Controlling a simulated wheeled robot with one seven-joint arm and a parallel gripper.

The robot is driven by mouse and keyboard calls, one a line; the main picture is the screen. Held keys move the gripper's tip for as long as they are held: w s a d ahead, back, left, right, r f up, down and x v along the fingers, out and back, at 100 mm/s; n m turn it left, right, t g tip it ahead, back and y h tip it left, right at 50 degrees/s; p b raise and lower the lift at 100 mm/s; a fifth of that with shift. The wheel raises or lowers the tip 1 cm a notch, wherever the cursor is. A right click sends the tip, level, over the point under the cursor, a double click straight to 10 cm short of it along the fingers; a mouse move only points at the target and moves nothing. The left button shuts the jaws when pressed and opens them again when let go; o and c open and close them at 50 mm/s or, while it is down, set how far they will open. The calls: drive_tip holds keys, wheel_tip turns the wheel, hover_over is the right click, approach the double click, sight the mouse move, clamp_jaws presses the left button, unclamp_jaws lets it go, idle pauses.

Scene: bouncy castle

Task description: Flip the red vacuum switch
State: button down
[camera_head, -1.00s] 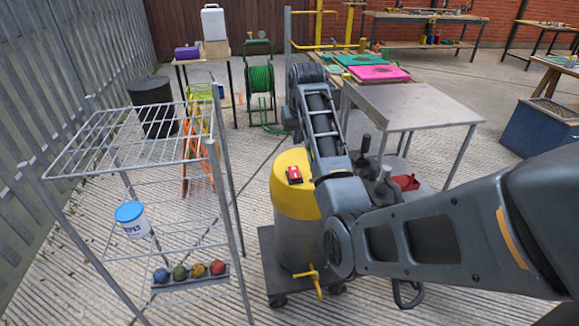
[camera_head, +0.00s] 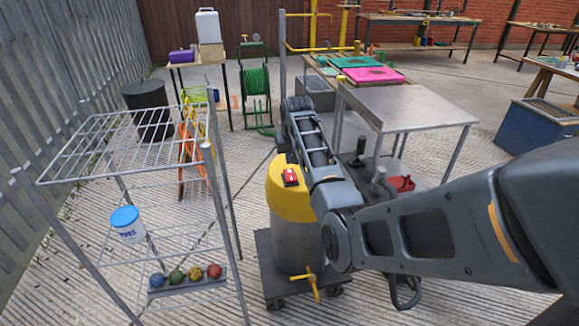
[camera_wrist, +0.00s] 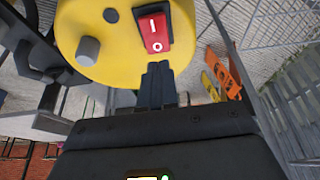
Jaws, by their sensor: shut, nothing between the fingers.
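The red vacuum switch (camera_head: 290,178) sits on the yellow top (camera_head: 292,205) of the vacuum, which stands on a low wheeled cart (camera_head: 262,262). In the wrist view the red rocker switch (camera_wrist: 153,31) bears a white line and a white circle, the circle end facing my gripper. My gripper (camera_wrist: 158,70) is shut and empty, its fingertips close to the circle end of the switch. I cannot tell whether they touch. In the head view my arm reaches over the right side of the vacuum, and the fingertips are not clearly visible.
A wire rack (camera_head: 125,160) with a blue-lidded tub (camera_head: 127,222) and several coloured balls stands left of the vacuum. A metal table (camera_head: 408,105) stands behind and right. A grey knob (camera_wrist: 88,50) rises from the yellow top beside the switch. A yellow tap (camera_head: 307,280) sticks out low in front.

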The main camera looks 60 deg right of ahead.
sight(290, 175)
drive_tip(key=shift+s+a+x, duration=0.1)
drive_tip(key=shift+a+x, duration=0.05)
drive_tip(key=shift+x, duration=1)
drive_tip(key=shift+s+a+x, duration=0.1)
drive_tip(key=shift+x, duration=1.1)
drive_tip(key=shift+f, duration=0.1)
drive_tip(key=shift+w+d+f, duration=0.1)
drive_tip(key=shift+w+f, duration=0.05)
drive_tip(key=shift+f, duration=0.05)
drive_tip(key=shift+f+y, duration=0.1)
drive_tip(key=shift+y, duration=0.2)
drive_tip(key=shift+s, duration=0.2)
drive_tip(key=shift+s+a+f+p, duration=0.2)
drive_tip(key=shift+s+a+p, duration=0.3)
drive_tip(key=shift+a+p, duration=0.3)
drive_tip(key=shift+r, duration=0.1)
